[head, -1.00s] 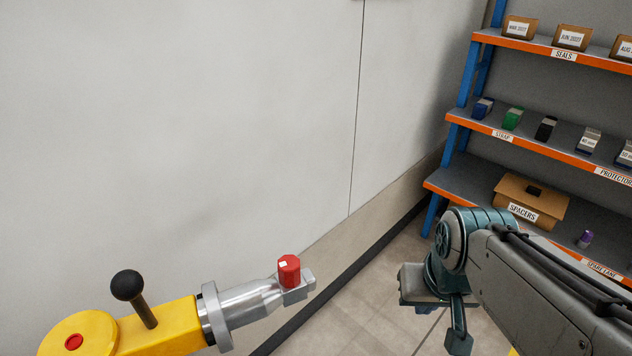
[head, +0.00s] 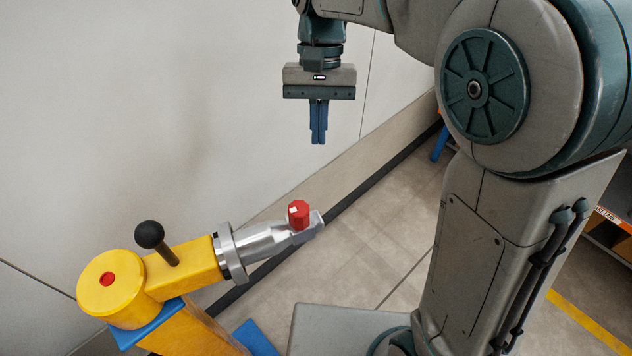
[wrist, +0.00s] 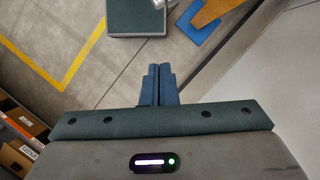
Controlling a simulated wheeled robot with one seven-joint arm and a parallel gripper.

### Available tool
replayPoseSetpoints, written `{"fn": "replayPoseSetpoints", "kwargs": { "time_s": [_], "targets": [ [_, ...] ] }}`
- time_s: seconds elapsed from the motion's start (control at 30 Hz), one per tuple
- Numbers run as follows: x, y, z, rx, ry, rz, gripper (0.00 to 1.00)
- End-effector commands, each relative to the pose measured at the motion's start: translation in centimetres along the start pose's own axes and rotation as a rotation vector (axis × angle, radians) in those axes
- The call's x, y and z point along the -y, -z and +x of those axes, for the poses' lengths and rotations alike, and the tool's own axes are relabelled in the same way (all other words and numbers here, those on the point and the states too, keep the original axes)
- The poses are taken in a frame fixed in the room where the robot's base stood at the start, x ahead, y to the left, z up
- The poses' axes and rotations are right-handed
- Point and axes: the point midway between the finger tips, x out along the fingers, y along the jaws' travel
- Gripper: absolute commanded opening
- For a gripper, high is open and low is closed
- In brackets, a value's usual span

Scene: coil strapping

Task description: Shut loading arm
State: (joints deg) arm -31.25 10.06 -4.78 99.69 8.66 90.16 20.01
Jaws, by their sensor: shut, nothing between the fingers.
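The loading arm (head: 185,267) is a yellow arm on a yellow post with a blue plate, at the lower left of the head view. A black ball handle (head: 150,235) sticks up from it. Its silver end (head: 262,241) points right and carries a red knob (head: 298,214). My gripper (head: 318,142) points down with its blue fingers together and empty. In the picture it is above the red knob, apart from the arm. The wrist view shows the shut fingers (wrist: 158,70) and, at the top, part of the yellow post (wrist: 213,10).
A pale wall (head: 180,110) runs behind the loading arm, with a dark skirting along the tiled floor (head: 385,220). Shelving with boxes (wrist: 18,150) shows at the lower left of the wrist view. A yellow floor line (wrist: 85,50) crosses open floor there.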

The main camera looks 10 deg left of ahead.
Motion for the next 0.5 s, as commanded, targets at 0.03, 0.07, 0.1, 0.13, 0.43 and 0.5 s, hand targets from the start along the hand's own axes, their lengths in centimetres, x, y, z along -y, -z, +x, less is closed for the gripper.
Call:
{"fn": "replayPoseSetpoints", "kwargs": {
  "time_s": [0.03,0.07,0.1,0.13,0.43,0.5],
  "targets": [
    [0.3,0.0,0.0,0.008,-0.004,-0.002,0.0],
    [0.4,0.0,0.1,0.011,-0.006,-0.002,0.0],
    [0.4,0.0,0.4,0.013,-0.006,-0.001,0.0],
    [0.5,0.0,0.7,0.013,-0.006,-0.001,0.0],
    [0.4,-0.2,6.1,0.015,-0.007,-0.002,0.0],
    [0.3,-0.2,7.7,0.015,-0.007,-0.002,0.0]
  ]
}}
